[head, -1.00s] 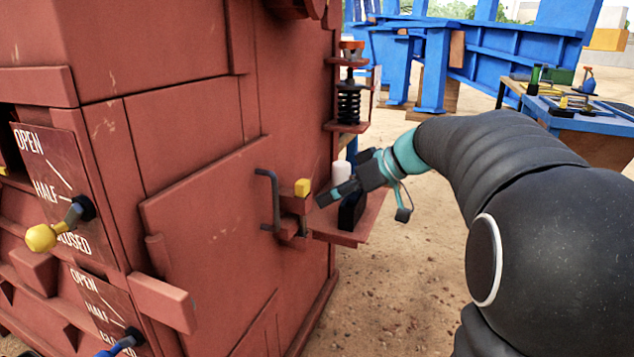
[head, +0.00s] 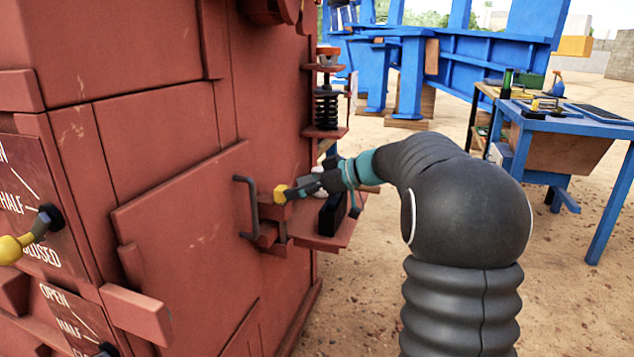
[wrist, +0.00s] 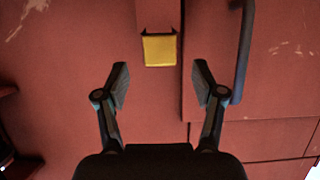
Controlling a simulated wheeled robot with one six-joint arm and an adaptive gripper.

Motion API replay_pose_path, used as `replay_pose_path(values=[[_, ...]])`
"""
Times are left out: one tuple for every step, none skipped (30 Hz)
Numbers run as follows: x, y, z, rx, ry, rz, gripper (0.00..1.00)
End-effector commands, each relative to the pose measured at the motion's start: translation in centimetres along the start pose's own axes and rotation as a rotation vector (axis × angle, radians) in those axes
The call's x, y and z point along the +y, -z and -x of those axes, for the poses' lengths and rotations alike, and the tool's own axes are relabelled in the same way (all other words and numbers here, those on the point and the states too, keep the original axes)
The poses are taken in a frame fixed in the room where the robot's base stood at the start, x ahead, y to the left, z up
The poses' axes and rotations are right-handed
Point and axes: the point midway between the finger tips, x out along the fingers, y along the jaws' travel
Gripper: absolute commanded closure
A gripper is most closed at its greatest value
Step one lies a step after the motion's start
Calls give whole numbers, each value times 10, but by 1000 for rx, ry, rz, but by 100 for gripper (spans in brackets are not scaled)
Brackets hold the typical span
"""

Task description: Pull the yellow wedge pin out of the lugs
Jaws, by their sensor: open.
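The yellow wedge pin (head: 280,194) stands in the red lugs (head: 268,234) beside the door handle on the crusher's side. In the wrist view the yellow head of the pin (wrist: 160,50) lies ahead of my fingertips, centred between them. My gripper (head: 292,191) is right beside the pin in the head view and partly overlaps it. In the wrist view my gripper (wrist: 160,82) is open, with nothing between its fingers. The pin's lower part is hidden.
A dark bent handle (head: 246,207) stands just left of the pin; it also shows close to the right finger in the wrist view (wrist: 243,50). A red shelf (head: 345,232) with a black block (head: 332,214) lies below my gripper. A blue workbench (head: 570,122) stands at right.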

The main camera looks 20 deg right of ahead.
Motion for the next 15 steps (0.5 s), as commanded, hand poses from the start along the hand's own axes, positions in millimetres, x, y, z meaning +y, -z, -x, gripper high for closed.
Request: replay_pose_path(values=[[-1,1,-10,0,3,0,31],[-1,1,-15,1,4,0,31],[0,0,-20,0,2,-1,31],[0,0,-25,0,2,-1,31],[-1,0,-29,0,3,-1,31],[-1,0,-34,0,3,-1,31],[0,0,-37,0,2,-1,31],[0,0,-40,0,1,-1,31],[0,0,-43,0,1,0,31],[0,1,-46,0,1,0,31],[0,1,-48,0,1,0,31],[0,0,-50,0,1,-1,31],[0,0,-51,0,1,-1,31],[0,0,-52,0,0,-1,31],[0,0,-52,0,0,-1,31]])
